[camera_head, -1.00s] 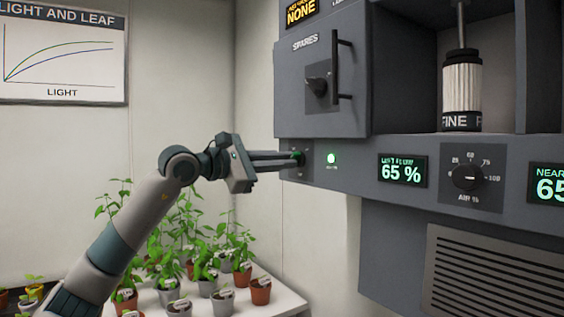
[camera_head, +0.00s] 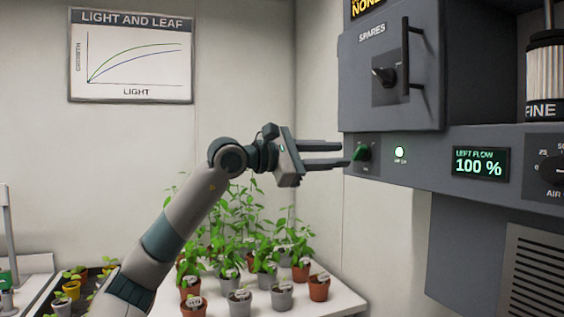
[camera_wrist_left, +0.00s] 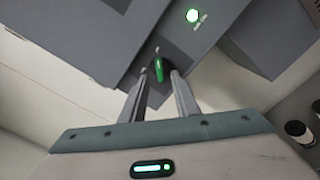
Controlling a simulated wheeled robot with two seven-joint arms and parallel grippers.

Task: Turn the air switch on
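The air switch (camera_head: 361,153) is a green lever on a dark plate at the left end of the grey panel. A lamp (camera_head: 399,152) to its right glows green. My left gripper (camera_head: 344,154) points at the switch, its two fingers apart and empty. The tips are close to the lever, with a small gap in the head view. In the left wrist view the green lever (camera_wrist_left: 158,68) shows just past and between the two fingertips (camera_wrist_left: 159,80). The label under the switch is too small to read. My right gripper is not in view.
A display (camera_head: 480,163) reads "LEFT FLOW 100 %". A spares cabinet (camera_head: 435,112) with a knob and bar handle sits above the switch. Potted plants (camera_head: 283,296) stand on a white table (camera_head: 345,302) below my left arm.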

